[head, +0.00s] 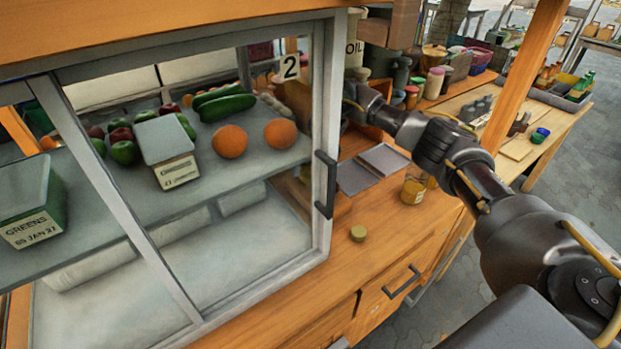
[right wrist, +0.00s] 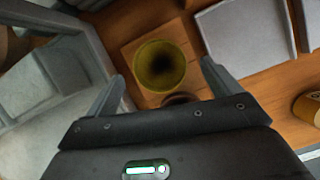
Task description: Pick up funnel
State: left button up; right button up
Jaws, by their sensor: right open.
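The funnel (right wrist: 160,66) shows in the right wrist view as a round, dull yellow-olive mouth with a dark centre, seen from above. It is over a wooden board or block. My right gripper (right wrist: 163,72) is open, with one finger on each side of the funnel and nothing clamped between them. I cannot tell how far above the funnel the fingers are. In the head view my right arm reaches in from the right to behind the cabinet's frame. The gripper and the funnel are hidden there. My left gripper is not in view.
A glass-fronted cabinet (head: 323,130) with vegetables stands at the left, close to my right arm. Grey tiles (head: 383,160), an amber jar (head: 413,190) and a yellow lid (head: 357,233) sit on the wooden counter (head: 300,290). The counter's front is mostly clear.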

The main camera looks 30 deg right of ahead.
jog(key=p+x, duration=0.1)
jog(key=x, duration=0.3)
jog(key=shift+w+f, duration=0.2)
jog(key=shift+f, duration=0.1)
jog(key=c, duration=1)
notch_tip(320, 180, up, 10)
jog(key=shift+r+b, duration=0.1)
jog(key=shift+b, duration=0.25)
jog(key=shift+c, duration=0.3)
notch_tip(320, 180, up, 5)
jog(key=p, duration=0.5)
